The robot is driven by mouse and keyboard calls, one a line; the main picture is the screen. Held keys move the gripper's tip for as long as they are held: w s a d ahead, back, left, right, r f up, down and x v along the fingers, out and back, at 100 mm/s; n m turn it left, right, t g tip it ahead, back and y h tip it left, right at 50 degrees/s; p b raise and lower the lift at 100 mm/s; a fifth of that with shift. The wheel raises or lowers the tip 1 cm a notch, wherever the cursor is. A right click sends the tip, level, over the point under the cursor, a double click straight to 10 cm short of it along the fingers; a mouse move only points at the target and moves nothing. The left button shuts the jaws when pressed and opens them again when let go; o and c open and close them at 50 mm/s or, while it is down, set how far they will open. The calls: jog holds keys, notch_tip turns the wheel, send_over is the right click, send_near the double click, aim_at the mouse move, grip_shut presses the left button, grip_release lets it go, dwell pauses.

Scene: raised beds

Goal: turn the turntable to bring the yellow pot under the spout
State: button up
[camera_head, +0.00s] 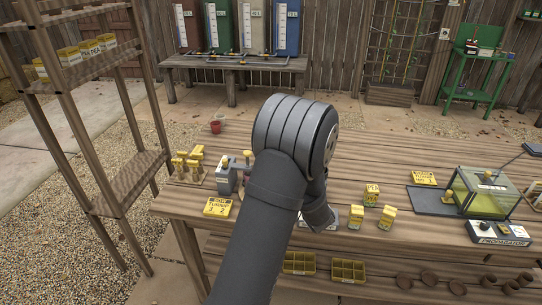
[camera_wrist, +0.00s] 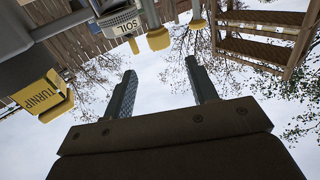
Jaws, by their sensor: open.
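My gripper (camera_wrist: 163,85) is open in the wrist view, its two dark fingers apart with only sky between them. In the head view my arm covers the middle of the bench and hides the fingers. I cannot make out the turntable, the yellow pot or the spout for certain; my arm may hide them. A grey device (camera_head: 225,176) with yellow parts stands just left of my arm. In the wrist view, which looks upside down, a box marked SOIL (camera_wrist: 117,24) and a yellow block marked TURNIP (camera_wrist: 42,96) show at the upper left.
The wooden bench (camera_head: 400,160) holds a yellow TURNIP sign (camera_head: 218,207) at front left, small yellow packets (camera_head: 387,217) right of my arm, and a clear-lidded propagator (camera_head: 485,192) at right. Several yellow-topped items (camera_head: 188,165) and a red pot (camera_head: 215,127) are at left. A tall shelf (camera_head: 110,195) stands left.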

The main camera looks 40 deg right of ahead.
jog(key=x, duration=1)
jog(key=shift+w, duration=0.1)
jog(key=c, duration=1)
